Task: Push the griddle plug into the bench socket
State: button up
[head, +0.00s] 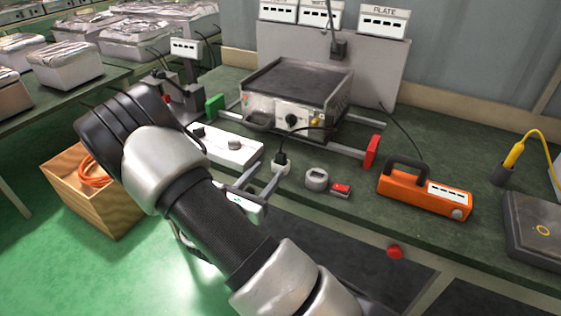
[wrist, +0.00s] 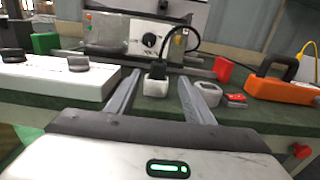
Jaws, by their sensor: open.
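The griddle (head: 298,82) is a dark flat plate on a metal body with a front knob, at the back of the bench. A black plug (head: 281,158) with a dark cord stands upright at a small white block (head: 281,168), which looks like a socket, in front of the griddle. The plug (wrist: 157,70) and the white block (wrist: 156,88) also show in the wrist view. I cannot tell how deep the plug sits. My gripper (head: 267,171) is open and empty, its fingers pointing at the block. In the wrist view the plug appears between the fingertips (wrist: 159,76), just beyond them.
A white box with knobs (head: 228,148) lies left of the block.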

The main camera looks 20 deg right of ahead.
aim_at(279, 156)
jog(key=x, duration=0.9)
jog(key=shift+w+d+r+b, duration=0.15)
jog(key=shift+w+b, duration=0.25)
jog(key=c, duration=1.1)
